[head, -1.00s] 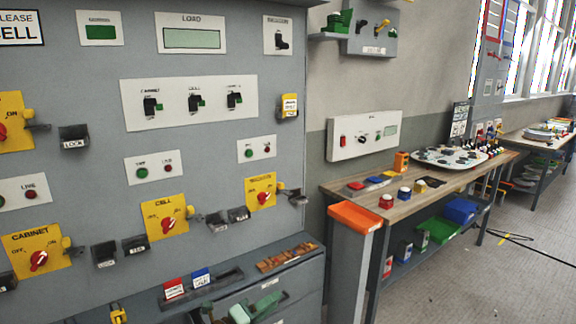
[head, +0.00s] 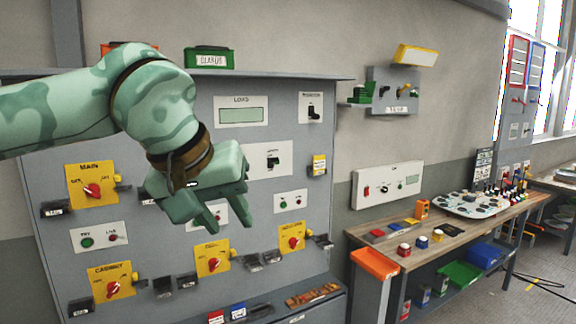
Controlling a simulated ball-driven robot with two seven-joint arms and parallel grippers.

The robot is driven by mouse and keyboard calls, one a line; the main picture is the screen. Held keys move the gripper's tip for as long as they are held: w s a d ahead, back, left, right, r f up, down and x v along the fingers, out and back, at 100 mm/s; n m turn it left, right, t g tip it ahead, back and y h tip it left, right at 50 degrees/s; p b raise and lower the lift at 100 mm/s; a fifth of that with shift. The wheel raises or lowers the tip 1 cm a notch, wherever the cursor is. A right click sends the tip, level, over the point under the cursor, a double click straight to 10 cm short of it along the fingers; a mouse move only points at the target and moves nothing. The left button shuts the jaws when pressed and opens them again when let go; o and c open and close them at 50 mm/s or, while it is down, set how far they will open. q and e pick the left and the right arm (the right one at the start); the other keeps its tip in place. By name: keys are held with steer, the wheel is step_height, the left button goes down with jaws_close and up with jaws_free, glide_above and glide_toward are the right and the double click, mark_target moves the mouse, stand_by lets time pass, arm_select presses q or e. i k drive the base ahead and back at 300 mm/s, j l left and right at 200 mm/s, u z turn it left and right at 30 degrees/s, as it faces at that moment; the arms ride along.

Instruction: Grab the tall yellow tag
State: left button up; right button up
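My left gripper (head: 216,222) is pale green and reaches in from the left, in front of the panel's middle. Its fingers look apart, with nothing seen between them. It is left of the tag and a little lower in the picture, clear of it. It hides part of the switch plates behind. My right gripper is out of view.
Yellow switch plates such as the main one (head: 92,185) and dark lock holders cover the panel. A green box (head: 209,58) stands on top of the panel. A wooden bench (head: 450,233) with coloured parts is at right, beside an orange-topped post (head: 375,263).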

mark_target(319, 161)
steer(key=i+l+u, duration=0.35)
steer(key=i+l, duration=0.2)
steer(key=i+l+u, duration=0.3)
steer(key=i+l, duration=0.15)
steer(key=l, duration=0.25)
steer(key=i+l, duration=0.25)
steer(key=l, duration=0.15)
steer(key=i+l, duration=0.25)
steer(key=l, duration=0.15)
steer(key=i+l, duration=0.25)
steer(key=l, duration=0.15)
steer(key=i+l+u, duration=0.1)
steer(key=i+l, duration=0.15)
steer(key=l, duration=0.15)
steer(key=i+l, duration=0.2)
steer(key=l, duration=0.25)
steer(key=i+l, duration=0.25)
steer(key=l, duration=0.15)
